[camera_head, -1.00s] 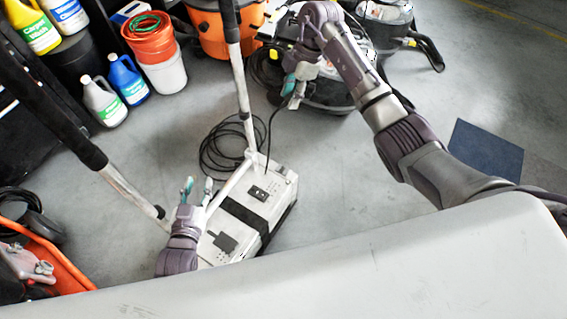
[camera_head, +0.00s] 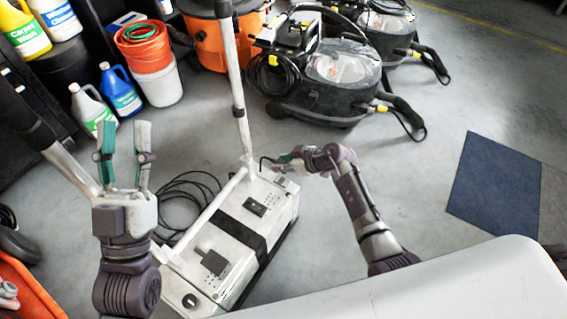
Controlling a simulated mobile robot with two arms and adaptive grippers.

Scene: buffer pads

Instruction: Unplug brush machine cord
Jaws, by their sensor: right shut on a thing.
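The brush machine (camera_head: 225,240) is a white box with a black band across it and long pale handle bars. It stands on the floor at the middle bottom. Its black cord (camera_head: 180,187) lies in loops on the floor at its left back. My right gripper (camera_head: 281,162) is at the machine's back right corner, shut on the cord, of which a short dark curve shows beside the fingers. The cord's plug cannot be made out. My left gripper (camera_head: 124,155) is open and empty, fingers pointing up, left of the machine.
Black vacuum machines (camera_head: 325,85) stand at the back. A blue mat (camera_head: 485,185) lies right. Floor between is clear.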

